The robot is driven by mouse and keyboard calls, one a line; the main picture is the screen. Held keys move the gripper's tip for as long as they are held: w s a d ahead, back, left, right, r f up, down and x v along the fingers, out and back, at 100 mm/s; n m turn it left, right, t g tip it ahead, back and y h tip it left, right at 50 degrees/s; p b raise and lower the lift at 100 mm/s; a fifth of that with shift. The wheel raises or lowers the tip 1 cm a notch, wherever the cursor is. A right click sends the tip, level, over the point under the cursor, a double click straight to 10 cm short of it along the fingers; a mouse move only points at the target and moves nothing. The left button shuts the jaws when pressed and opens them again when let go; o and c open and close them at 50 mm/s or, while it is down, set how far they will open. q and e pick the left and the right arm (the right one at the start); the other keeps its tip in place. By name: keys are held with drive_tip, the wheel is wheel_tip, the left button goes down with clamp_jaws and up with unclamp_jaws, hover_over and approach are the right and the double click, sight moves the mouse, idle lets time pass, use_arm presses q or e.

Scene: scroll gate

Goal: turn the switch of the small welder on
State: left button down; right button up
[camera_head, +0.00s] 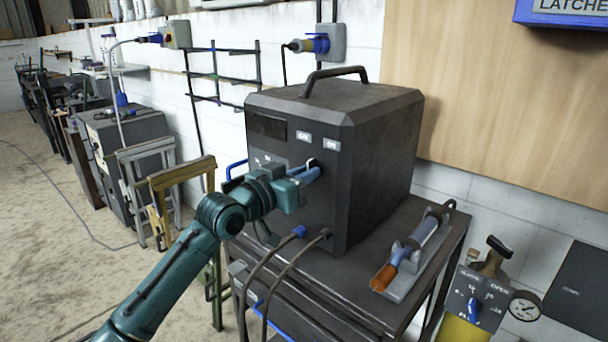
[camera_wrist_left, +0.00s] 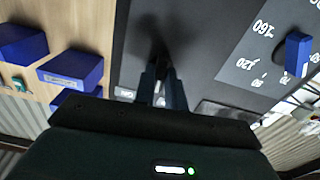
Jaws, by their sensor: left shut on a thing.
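The small welder (camera_head: 376,150) is a dark grey box with a top handle, standing on a dark metal cart (camera_head: 440,230). Its front has two pale labels above the switch (camera_head: 313,162), a small dark part mostly hidden by my gripper. My left gripper (camera_head: 312,174) reaches in from the left and is shut on the switch at the panel. In the left wrist view the fingers (camera_wrist_left: 161,88) point at the dark panel, with the blurred dark switch (camera_wrist_left: 158,50) at their tips. I cannot tell the switch's position. My right gripper is not in view.
A blue dial (camera_wrist_left: 298,52) with printed numbers is on the panel beside the fingers. Two cables (camera_head: 270,262) hang from the welder's lower front. A torch-like tool with an orange end (camera_head: 383,277) lies in a tray on the cart's right. Trestles (camera_head: 182,178) stand at left.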

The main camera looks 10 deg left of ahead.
use_arm(q)
drive_tip(key=shift+m+p, duration=1.3)
drive_tip(key=shift+m, duration=3.1)
drive_tip(key=c, duration=1.5)
unclamp_jaws()
drive_tip(key=shift+o, duration=0.2)
drive_tip(key=shift+s, duration=0.1)
drive_tip(key=b+v, duration=0.2)
drive_tip(key=v, duration=1.1)
drive_tip(key=shift+b, duration=0.35)
